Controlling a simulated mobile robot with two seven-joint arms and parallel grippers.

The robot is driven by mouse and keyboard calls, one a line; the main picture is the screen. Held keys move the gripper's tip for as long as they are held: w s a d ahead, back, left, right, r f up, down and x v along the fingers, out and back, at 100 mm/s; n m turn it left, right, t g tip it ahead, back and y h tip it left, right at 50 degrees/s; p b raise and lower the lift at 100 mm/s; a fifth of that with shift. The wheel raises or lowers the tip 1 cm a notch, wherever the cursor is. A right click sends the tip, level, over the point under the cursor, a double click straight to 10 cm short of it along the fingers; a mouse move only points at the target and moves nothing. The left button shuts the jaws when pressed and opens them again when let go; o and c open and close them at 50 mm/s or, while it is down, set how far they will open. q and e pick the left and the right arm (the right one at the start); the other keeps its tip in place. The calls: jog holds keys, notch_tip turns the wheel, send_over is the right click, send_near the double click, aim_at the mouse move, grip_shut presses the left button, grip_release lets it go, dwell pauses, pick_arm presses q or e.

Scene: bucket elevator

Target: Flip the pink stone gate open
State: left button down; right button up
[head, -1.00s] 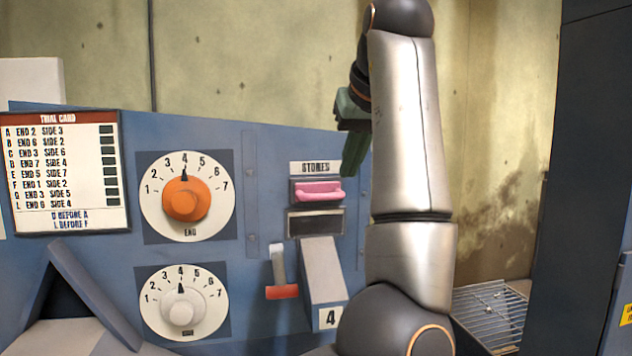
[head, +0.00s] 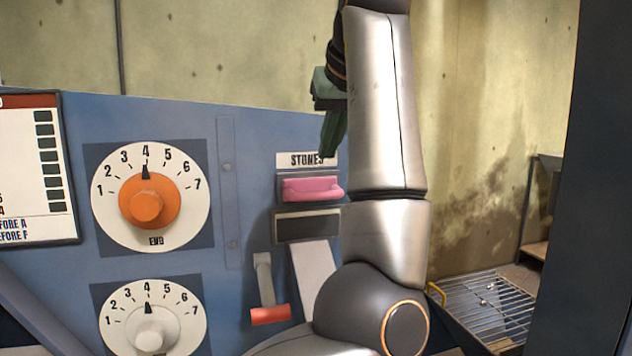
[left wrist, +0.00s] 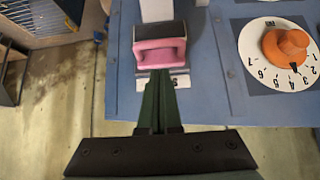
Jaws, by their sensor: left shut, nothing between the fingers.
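The pink stone gate (head: 312,189) is a small flap with a pink handle, just under the "STONES" label (head: 300,160) on the blue panel. It appears down, above a dark slot (head: 308,227). My left gripper (head: 328,153) has green fingers, shut and empty, pointing down just above and slightly right of the gate. In the left wrist view the shut fingertips (left wrist: 160,73) are very close to the pink handle (left wrist: 158,54). I cannot tell whether they touch. The fingers partly cover the label. My right gripper is not in view.
An orange knob (head: 149,202) and a white knob (head: 150,335) sit on numbered dials to the left. A red-ended lever (head: 271,314) and a grey chute (head: 314,270) are below the gate. A wire rack (head: 490,300) is at the right. A dark post stands far right.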

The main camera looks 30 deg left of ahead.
aim_at(318, 192)
pick_arm(q)
jog(key=x, duration=1)
jog(key=shift+w, duration=0.1)
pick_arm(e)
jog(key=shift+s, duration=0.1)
